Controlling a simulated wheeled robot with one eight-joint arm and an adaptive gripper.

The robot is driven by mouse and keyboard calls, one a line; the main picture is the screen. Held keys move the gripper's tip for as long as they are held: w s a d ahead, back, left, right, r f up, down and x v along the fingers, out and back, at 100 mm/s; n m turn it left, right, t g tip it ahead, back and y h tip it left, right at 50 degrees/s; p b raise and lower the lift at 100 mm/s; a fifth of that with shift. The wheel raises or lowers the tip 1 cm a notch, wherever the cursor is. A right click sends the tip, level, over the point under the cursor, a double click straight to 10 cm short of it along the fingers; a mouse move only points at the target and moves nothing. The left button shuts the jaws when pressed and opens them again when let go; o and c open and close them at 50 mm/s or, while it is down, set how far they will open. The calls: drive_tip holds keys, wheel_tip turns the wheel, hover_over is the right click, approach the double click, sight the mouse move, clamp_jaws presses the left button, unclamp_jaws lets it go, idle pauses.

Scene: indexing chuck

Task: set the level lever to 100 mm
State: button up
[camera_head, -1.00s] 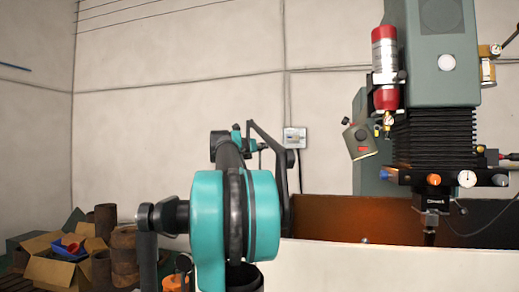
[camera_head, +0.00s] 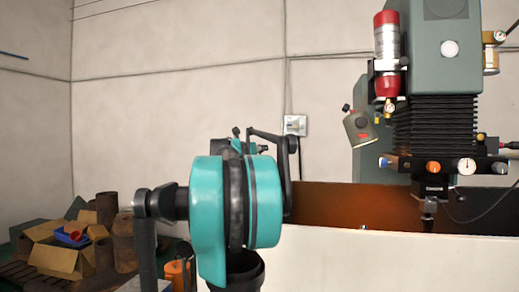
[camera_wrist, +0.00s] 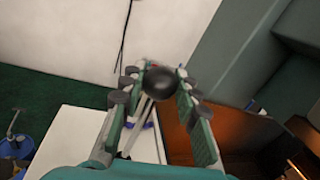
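In the wrist view a black ball knob (camera_wrist: 160,80) sits between the fingertips of my gripper (camera_wrist: 157,75). The green fingers stand apart on either side of it, with a small gap showing at the left. I cannot tell whether the right finger touches it. Pale thin rods (camera_wrist: 138,122) with a blue part show below the knob; I cannot tell whether they belong to the lever. No scale or 100 mm mark is readable. In the head view my teal arm hides the gripper's fingertips and the knob.
A green machine column (camera_head: 440,60) with a black bellows and a spindle stands at the right. A white panel (camera_head: 400,260) fronts the machine. Cartons (camera_head: 60,260) and rusty cylinders lie at the left.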

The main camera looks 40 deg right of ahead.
drive_tip(key=o, duration=0.5)
drive_tip(key=shift+c, duration=0.2)
drive_tip(key=shift+a, duration=0.15)
drive_tip(key=v, duration=1.1)
drive_tip(key=shift+s+a, duration=0.25)
drive_tip(key=shift+a, duration=0.05)
